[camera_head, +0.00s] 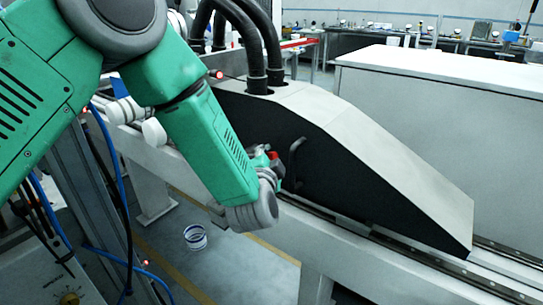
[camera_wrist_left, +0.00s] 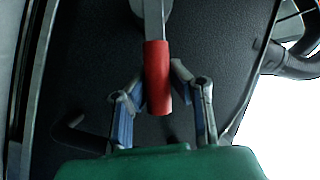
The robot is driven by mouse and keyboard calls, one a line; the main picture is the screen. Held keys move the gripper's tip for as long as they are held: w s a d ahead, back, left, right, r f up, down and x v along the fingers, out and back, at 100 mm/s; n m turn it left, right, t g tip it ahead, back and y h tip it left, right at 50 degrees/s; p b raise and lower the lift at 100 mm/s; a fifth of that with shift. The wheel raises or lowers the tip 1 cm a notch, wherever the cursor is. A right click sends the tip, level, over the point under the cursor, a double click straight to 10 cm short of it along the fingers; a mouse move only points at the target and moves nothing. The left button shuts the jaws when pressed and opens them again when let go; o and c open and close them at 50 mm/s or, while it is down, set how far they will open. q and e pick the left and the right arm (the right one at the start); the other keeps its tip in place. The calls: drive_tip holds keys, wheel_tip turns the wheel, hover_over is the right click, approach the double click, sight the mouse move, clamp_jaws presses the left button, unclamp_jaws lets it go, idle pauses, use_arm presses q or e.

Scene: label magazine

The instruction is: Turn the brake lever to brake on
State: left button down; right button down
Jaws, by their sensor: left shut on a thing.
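The brake lever has a red grip (camera_wrist_left: 158,85) and a flat grey shaft (camera_wrist_left: 153,22) that runs up to a round grey pivot at the top of the left wrist view. In the head view only a small red bit of the lever (camera_head: 274,155) shows at the dark side of the machine. My left gripper (camera_wrist_left: 158,80) has its blue-padded fingers on either side of the red grip and is shut on it. My right gripper is not in view.
The lever sits on the black side panel (camera_head: 240,118) of a sloped grey housing (camera_head: 375,140). A black curved handle (camera_head: 293,160) stands close to the right of the gripper. Thick black hoses (camera_head: 256,55) enter the housing top. A rail (camera_head: 400,250) runs below.

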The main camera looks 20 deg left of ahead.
use_arm(q)
drive_tip(key=shift+s+a+f, duration=0.1)
drive_tip(key=shift+a+f, duration=0.05)
drive_tip(key=shift+a, duration=0.15)
drive_tip(key=c, duration=1.8)
unclamp_jaws()
drive_tip(key=o, duration=0.4)
drive_tip(key=shift+s+a, duration=0.1)
drive_tip(key=shift+s, duration=0.05)
drive_tip(key=shift+s+a+r, duration=0.1)
drive_tip(key=shift+a+r, duration=0.05)
drive_tip(key=shift+r, duration=0.05)
drive_tip(key=shift+f, duration=0.1)
drive_tip(key=s, duration=0.4)
drive_tip(key=s+d, duration=0.1)
drive_tip(key=s, duration=0.2)
drive_tip(key=s+d+r, duration=0.1)
drive_tip(key=s, duration=0.3)
drive_tip(key=shift+s, duration=0.3)
